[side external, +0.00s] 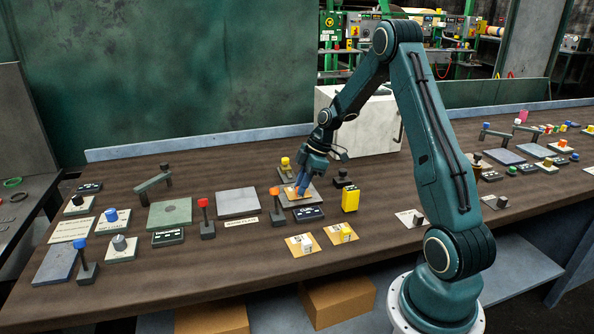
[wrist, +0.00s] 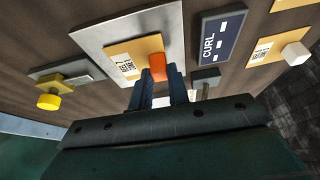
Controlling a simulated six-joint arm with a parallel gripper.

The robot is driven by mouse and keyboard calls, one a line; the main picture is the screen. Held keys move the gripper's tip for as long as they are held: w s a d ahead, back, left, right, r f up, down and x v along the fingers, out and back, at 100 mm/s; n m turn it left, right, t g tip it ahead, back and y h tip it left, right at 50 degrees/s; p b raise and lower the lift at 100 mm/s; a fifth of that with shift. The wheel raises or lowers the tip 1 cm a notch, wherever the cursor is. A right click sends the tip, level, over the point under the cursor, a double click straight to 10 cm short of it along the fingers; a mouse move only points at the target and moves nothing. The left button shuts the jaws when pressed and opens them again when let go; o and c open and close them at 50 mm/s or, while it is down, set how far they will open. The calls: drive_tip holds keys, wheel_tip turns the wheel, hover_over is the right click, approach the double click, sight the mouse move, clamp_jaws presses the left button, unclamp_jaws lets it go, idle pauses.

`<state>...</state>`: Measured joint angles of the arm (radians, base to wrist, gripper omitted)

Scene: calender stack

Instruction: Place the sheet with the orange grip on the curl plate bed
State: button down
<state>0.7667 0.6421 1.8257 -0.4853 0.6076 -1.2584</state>
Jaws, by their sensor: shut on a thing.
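The tan sheet (wrist: 121,60) with a printed label and an orange grip (wrist: 157,67) is at my gripper (wrist: 160,82). The fingers are shut on the orange grip. The sheet lies flat over the grey curl plate bed (wrist: 98,36), within its outline in the wrist view. In the side view my gripper (side external: 299,188) points down at the bed (side external: 317,202), with the sheet (side external: 297,196) just under the fingertips. I cannot tell whether the sheet touches the bed. A dark sign reading CURL (wrist: 213,42) stands beside the bed.
A lever with an orange knob (side external: 274,192) stands left of the bed, and a yellow knob (side external: 285,163) behind it. A yellow box (side external: 350,199) is to the right. Sheets with a white grip (side external: 305,244) and a yellow grip (side external: 345,234) lie in front. A grey plate (side external: 238,202) is left.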

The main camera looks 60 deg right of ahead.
drive_tip(key=shift+f, duration=0.1)
drive_tip(key=c, duration=1.3)
unclamp_jaws()
drive_tip(key=shift+c, duration=0.2)
drive_tip(key=v, duration=1.2)
